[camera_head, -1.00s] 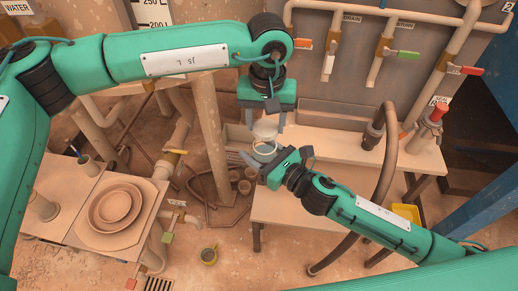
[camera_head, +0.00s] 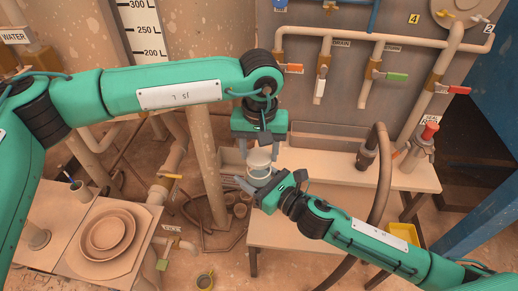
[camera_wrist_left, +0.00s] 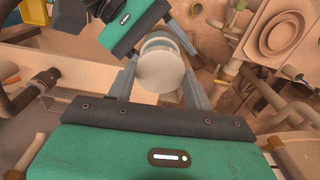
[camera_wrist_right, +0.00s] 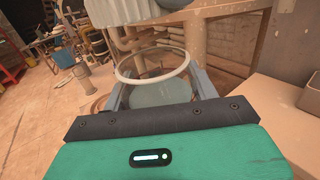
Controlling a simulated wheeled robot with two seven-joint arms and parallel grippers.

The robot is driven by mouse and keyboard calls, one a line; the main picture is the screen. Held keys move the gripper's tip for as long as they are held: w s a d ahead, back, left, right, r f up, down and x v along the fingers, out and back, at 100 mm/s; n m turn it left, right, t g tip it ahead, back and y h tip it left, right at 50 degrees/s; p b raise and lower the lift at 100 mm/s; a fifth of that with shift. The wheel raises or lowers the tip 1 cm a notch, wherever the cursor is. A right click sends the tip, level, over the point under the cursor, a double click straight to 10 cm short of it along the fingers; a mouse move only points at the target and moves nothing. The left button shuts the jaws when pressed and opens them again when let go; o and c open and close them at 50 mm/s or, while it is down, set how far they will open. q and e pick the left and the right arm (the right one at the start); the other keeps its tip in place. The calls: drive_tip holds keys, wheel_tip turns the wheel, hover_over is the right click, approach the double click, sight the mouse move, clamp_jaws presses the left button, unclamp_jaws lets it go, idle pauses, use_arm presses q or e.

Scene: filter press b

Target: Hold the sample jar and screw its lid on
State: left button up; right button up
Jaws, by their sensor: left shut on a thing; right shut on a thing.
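The white round lid (camera_head: 259,156) is held between the fingers of my left gripper (camera_head: 260,151), which points down. In the left wrist view the lid (camera_wrist_left: 160,70) is a pale disc between the two fingers. The clear sample jar (camera_head: 260,172) is just below the lid, held by my right gripper (camera_head: 256,179), which is shut on it from the side. In the right wrist view the jar (camera_wrist_right: 160,94) is upright between the fingers, its pale ring-shaped rim above them. The lid looks roughly above the jar; I cannot tell whether they touch.
A pale bench (camera_head: 330,172) with a shallow trough stands behind the grippers. A dark hose (camera_head: 382,180) and a red-topped fitting (camera_head: 428,132) are to the right. Stacked round dishes (camera_head: 107,235) sit on a table at left. Valve pipes (camera_head: 375,62) line the back wall.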

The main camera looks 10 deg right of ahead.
sight(259, 178)
use_arm(q)
drive_tip(key=shift+f, duration=0.75)
drive_tip(key=shift+f, duration=0.5)
use_arm(e)
clamp_jaws()
use_arm(q)
drive_tip(key=m, duration=0.6)
drive_tip(key=shift+m, duration=0.4)
drive_tip(key=m, duration=0.6)
drive_tip(key=o, duration=0.9)
drive_tip(key=shift+o, duration=0.2)
